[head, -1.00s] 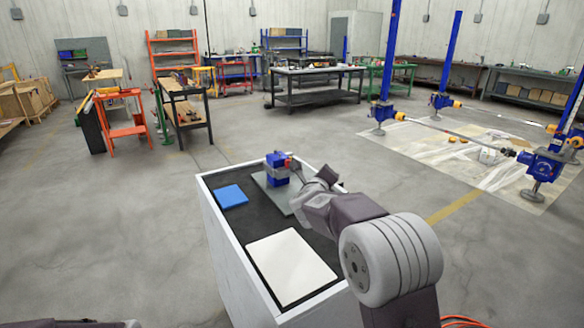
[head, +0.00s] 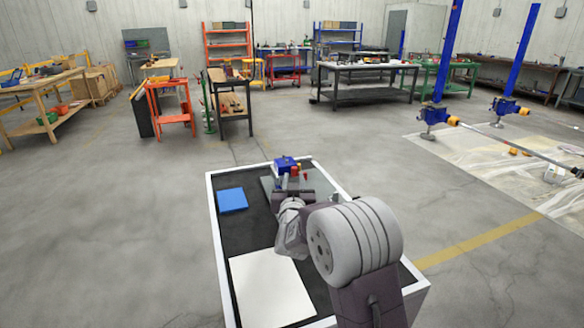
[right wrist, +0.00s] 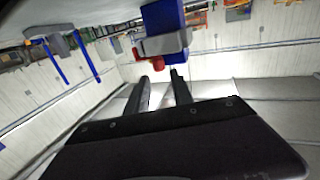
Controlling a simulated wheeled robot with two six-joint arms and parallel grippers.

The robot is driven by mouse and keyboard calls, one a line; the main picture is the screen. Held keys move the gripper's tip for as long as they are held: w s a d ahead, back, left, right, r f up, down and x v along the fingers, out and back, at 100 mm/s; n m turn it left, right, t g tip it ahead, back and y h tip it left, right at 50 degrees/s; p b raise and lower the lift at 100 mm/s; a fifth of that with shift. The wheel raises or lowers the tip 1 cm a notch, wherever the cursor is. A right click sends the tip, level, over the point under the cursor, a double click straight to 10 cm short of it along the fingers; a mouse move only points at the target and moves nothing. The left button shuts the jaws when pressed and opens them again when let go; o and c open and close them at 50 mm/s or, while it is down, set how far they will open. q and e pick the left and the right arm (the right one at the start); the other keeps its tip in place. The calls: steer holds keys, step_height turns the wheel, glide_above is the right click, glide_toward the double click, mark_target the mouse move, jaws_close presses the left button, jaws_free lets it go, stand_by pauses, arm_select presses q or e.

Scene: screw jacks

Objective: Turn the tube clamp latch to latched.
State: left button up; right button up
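The tube clamp (head: 284,163) is a blue block on a grey plate at the far end of the cart top, with a small red part (head: 294,171) on its near side. In the right wrist view the blue block (right wrist: 163,17) carries a grey latch piece (right wrist: 166,43) and a red knob (right wrist: 156,63). My right gripper (right wrist: 160,75) is just in front of them, its two fingers apart with nothing seen held between them. Whether a fingertip touches the red knob is unclear. In the head view the right gripper (head: 293,186) partly hides the clamp. My left gripper is out of view.
The cart has a white rim and black top (head: 249,236). A blue flat block (head: 232,199) and a white panel (head: 270,289) lie on it. Blue screw jacks (head: 434,114) stand at right on a pale floor sheet. Floor left of the cart is clear.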

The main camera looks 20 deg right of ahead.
mark_target(295, 170)
steer(key=x, duration=0.4)
steer(key=shift+w+d+b, duration=0.15)
steer(key=shift+w+b, duration=0.25)
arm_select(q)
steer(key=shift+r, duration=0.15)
arm_select(e)
steer(key=shift+d, duration=0.15)
steer(key=shift+c, duration=0.2)
jaws_close()
steer(key=shift+f+y+b, duration=0.2)
steer(key=shift+y+b, duration=0.1)
steer(key=shift+b, duration=0.35)
steer(key=shift+r+n+t+y+b, duration=0.15)
steer(key=shift+n+t+y+b, duration=0.15)
steer(key=shift+n+y+b, duration=0.15)
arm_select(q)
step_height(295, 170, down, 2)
